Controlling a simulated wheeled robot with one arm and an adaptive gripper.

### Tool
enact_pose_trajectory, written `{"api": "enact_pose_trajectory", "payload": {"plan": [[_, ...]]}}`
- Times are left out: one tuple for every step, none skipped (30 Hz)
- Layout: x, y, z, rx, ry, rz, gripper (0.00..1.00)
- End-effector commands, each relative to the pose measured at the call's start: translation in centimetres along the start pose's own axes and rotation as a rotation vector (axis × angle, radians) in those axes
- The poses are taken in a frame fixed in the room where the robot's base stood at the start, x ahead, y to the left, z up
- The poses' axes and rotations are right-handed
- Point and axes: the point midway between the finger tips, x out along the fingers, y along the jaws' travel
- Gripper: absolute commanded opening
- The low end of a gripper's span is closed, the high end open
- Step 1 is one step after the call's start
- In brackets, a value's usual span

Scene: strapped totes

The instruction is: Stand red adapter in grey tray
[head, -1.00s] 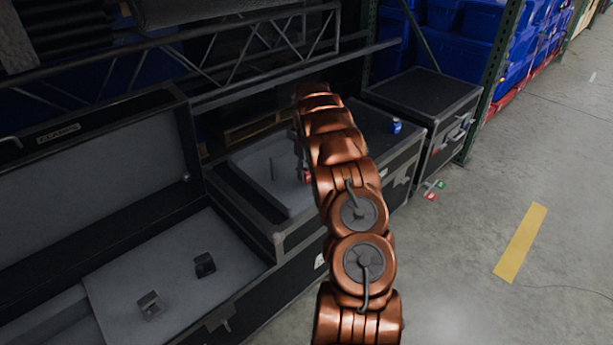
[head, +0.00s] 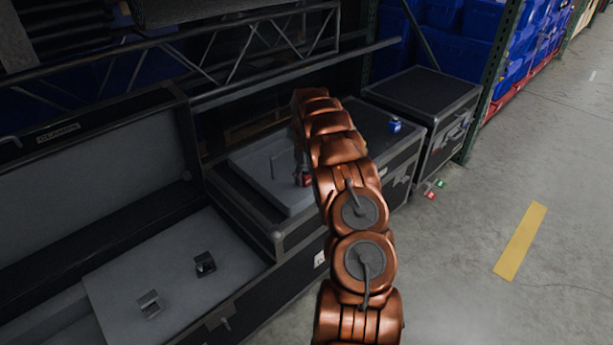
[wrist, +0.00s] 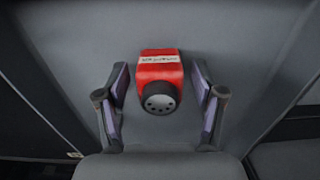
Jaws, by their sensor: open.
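The red adapter (wrist: 162,68) is a small red block with a white label strip and a black round socket with holes. In the wrist view the socket faces the camera. The adapter is on the grey tray (wrist: 255,50), and in the head view it shows as a small red patch (head: 304,180) on the tray (head: 265,190), beside my arm. My gripper (wrist: 160,82) is open, with one finger on each side of the adapter and a visible gap on both sides. My arm partly hides the tray and gripper in the head view.
The tray lies on a black case. A blue item (head: 394,126) stands on that case to the right. An open case (head: 150,250) at left holds two small blocks (head: 204,264) (head: 149,304). Small red and green items (head: 435,188) lie low by the cases. Floor at right is clear.

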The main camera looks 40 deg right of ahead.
Motion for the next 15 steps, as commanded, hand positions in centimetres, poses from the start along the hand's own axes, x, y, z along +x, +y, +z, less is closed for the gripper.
{"api": "enact_pose_trajectory", "payload": {"plan": [[0.0,0.0,0.0,0.000,0.000,0.000,0.68],[-0.1,0.0,0.0,0.000,0.000,0.000,0.68],[-0.2,0.0,0.0,0.000,0.001,0.001,0.68],[-0.4,0.1,0.0,0.000,0.001,0.001,0.68],[-0.5,0.0,-0.1,0.000,0.002,0.001,0.68],[-0.9,0.0,-0.1,0.000,0.003,0.002,0.68],[-1.3,0.1,-0.1,0.000,0.003,0.003,0.68],[-1.7,0.1,-0.1,0.000,0.004,0.003,0.68],[-2.3,0.1,-0.2,0.000,0.004,0.003,0.68],[-2.8,0.0,-0.1,0.000,0.004,0.003,0.68],[-3.4,0.0,-0.1,0.000,0.003,0.002,0.68],[-4.1,0.0,-0.1,0.000,0.003,0.002,0.68],[-4.7,0.0,-0.1,0.000,0.004,0.003,0.68],[-5.3,0.0,-0.2,-0.001,0.004,0.003,0.68],[-6.0,0.0,-0.2,-0.001,0.004,0.002,0.68]]}}
